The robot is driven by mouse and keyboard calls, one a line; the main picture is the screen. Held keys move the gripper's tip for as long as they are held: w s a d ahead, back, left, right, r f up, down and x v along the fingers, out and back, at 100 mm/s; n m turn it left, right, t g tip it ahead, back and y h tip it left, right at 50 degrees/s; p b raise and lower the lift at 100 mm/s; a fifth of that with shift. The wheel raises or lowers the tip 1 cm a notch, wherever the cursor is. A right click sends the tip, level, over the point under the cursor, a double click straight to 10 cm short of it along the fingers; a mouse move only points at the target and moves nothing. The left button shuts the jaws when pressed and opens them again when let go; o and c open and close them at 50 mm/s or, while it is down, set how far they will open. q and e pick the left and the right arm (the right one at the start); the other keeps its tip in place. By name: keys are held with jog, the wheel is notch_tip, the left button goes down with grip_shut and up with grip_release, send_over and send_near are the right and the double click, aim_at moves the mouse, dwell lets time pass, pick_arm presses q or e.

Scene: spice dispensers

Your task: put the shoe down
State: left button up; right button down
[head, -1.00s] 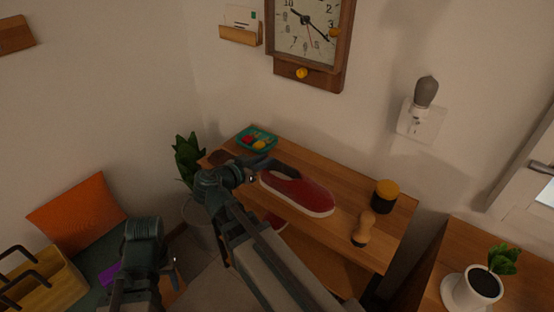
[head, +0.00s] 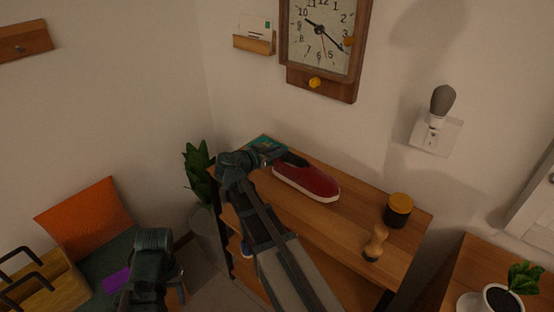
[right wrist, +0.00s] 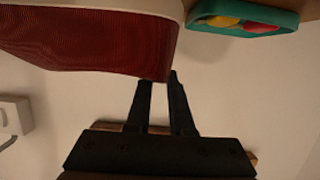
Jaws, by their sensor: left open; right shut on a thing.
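The red shoe (head: 308,183) with a pale sole is over the back part of the wooden shelf unit's top (head: 345,225). I cannot tell whether its sole touches the wood. My right gripper (head: 275,158) is shut on the shoe's left end. In the right wrist view the shoe (right wrist: 95,40) fills the upper left, with the two close fingertips (right wrist: 158,80) at its edge; the exact grip is hard to see. My left gripper (head: 150,290) is low at the left, away from the shoe, its fingers mostly hidden; it is open.
A teal tray (right wrist: 245,25) with colourful items is at the top's left end, partly hidden in the head view. The wood in front of the shoe is clear.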

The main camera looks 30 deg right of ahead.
notch_tip(320, 180, down, 2)
jog(key=shift+f+b, duration=0.25)
jog(key=shift+b, duration=0.6)
pick_arm(q)
notch_tip(320, 180, down, 2)
jog(key=shift+f, duration=0.2)
pick_arm(e)
jog(key=shift+r, duration=0.1)
jog(key=c, duration=1.2)
grip_release()
pick_arm(q)
jog(key=shift+f, duration=0.1)
pick_arm(e)
jog(key=o, duration=0.4)
